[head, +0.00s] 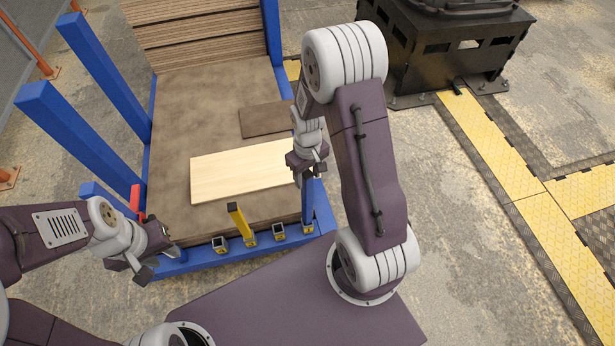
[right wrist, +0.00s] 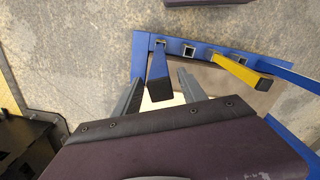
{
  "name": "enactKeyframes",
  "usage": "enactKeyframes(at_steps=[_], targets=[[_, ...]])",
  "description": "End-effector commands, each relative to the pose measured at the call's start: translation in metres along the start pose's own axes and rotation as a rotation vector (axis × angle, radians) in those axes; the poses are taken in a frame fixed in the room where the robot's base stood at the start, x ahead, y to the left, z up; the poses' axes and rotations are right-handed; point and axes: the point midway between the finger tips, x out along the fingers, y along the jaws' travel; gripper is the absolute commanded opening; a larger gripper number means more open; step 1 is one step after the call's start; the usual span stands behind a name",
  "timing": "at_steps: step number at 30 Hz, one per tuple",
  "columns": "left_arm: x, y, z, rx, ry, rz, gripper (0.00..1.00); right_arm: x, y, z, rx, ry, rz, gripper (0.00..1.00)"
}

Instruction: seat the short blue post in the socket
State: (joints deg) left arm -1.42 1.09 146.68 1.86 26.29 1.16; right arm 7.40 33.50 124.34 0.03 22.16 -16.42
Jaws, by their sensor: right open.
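The short blue post (head: 308,203) stands upright in the rightmost socket (head: 307,228) on the front edge of the blue frame. The right wrist view shows the same post (right wrist: 158,72) with its dark top between the fingers and its foot at the socket (right wrist: 161,43). I cannot tell how deep it sits. My right gripper (head: 308,172) is open at the top of the post, with a finger on each side; it also shows in the right wrist view (right wrist: 158,92). My left gripper (head: 158,262) is open and empty near the front left of the frame.
A yellow post (head: 238,219) leans from another socket; the sockets between (head: 279,232) and to its left (head: 219,243) are empty. A pale board (head: 235,172) and a brown board (head: 265,119) lie on the deck. Tall blue posts (head: 75,130) rise at left.

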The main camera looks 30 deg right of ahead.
Motion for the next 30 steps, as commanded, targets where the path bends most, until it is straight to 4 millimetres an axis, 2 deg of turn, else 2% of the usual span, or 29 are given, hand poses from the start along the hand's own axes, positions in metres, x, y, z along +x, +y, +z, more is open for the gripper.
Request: enactKeyframes(at_steps=[1,6,12,20,22,25,27,30], targets=[[-0.011,0.0,-0.001,0.0,0.0,0.0,0.36,-0.02,0.0,-0.001,0.0,0.006,0.002,0.49],[-0.029,0.001,-0.003,0.0,0.0,0.0,0.36,-0.068,0.0,-0.001,0.0,0.006,0.002,0.49],[-0.04,0.001,-0.004,0.0,0.0,0.0,0.36,-0.104,0.0,-0.001,0.0,0.004,0.001,0.49],[-0.041,0.001,-0.004,0.0,0.0,0.0,0.36,-0.114,-0.002,0.002,0.004,0.004,0.0,0.49],[-0.041,0.001,-0.004,0.0,0.0,0.0,0.36,-0.121,-0.017,0.015,0.033,0.024,0.002,0.49],[-0.041,0.001,-0.004,0.0,0.0,0.0,0.36,-0.131,-0.043,0.045,0.105,0.069,-0.001,0.49],[-0.041,0.001,-0.004,0.0,0.0,0.0,0.36,-0.133,-0.055,0.063,0.147,0.092,-0.006,0.49],[-0.041,0.001,-0.004,0.0,0.0,0.0,0.36,-0.134,-0.062,0.074,0.178,0.106,-0.01,0.49]])
